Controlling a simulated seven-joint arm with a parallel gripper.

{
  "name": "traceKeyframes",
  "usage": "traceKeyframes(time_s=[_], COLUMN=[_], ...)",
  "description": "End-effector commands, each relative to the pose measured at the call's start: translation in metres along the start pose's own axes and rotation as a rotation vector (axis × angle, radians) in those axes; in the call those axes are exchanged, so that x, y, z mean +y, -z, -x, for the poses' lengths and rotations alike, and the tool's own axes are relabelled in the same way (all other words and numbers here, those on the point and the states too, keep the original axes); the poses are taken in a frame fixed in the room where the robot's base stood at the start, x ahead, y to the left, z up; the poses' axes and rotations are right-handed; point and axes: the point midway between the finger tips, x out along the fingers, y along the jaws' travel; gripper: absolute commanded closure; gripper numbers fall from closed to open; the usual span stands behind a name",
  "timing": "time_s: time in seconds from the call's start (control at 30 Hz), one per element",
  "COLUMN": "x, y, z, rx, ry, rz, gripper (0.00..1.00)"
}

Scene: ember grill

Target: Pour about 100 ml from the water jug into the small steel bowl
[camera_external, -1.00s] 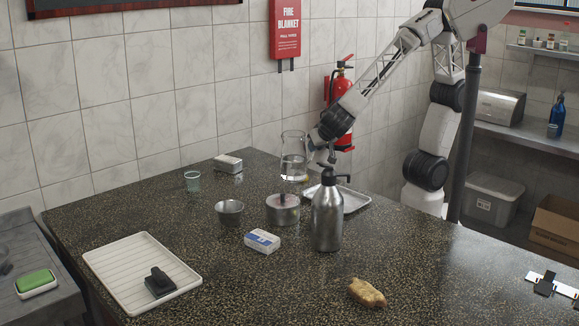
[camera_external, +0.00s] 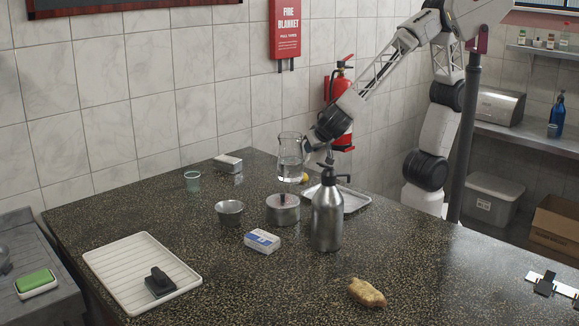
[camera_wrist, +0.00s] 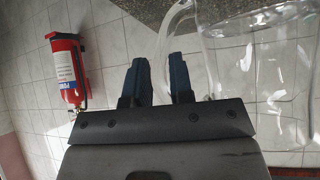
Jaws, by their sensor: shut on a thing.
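The clear glass water jug (camera_external: 289,160) is upright in the external view, behind the lidded steel pot, with some clear water in its lower part. My gripper (camera_wrist: 166,78) is shut on the jug's handle; in the wrist view the handle (camera_wrist: 176,38) passes between the two blue fingers and the jug body (camera_wrist: 255,70) fills the right side. In the external view my gripper (camera_external: 309,149) is at the jug's right side, its fingers hard to make out. The small steel bowl (camera_external: 229,220) stands on the counter, left of the pot and to the front left of the jug.
The lidded steel pot (camera_external: 282,218) and the tall steel pump bottle (camera_external: 327,215) stand right of the bowl. A blue-white box (camera_external: 262,241) lies in front. The front counter has free room.

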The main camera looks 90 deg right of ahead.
Motion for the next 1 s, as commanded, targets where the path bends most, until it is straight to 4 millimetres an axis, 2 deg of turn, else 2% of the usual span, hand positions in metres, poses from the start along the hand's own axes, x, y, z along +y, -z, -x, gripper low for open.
traceKeyframes(time_s=[0.27,0.6,1.0], x=[-0.043,-0.111,-0.182], y=[0.006,0.019,0.038], z=[-0.015,-0.042,-0.072], rx=[0.001,0.002,0.002], ry=[0.104,0.289,0.5], rz=[0.097,0.281,0.487], gripper=[1.0,1.0,1.0])
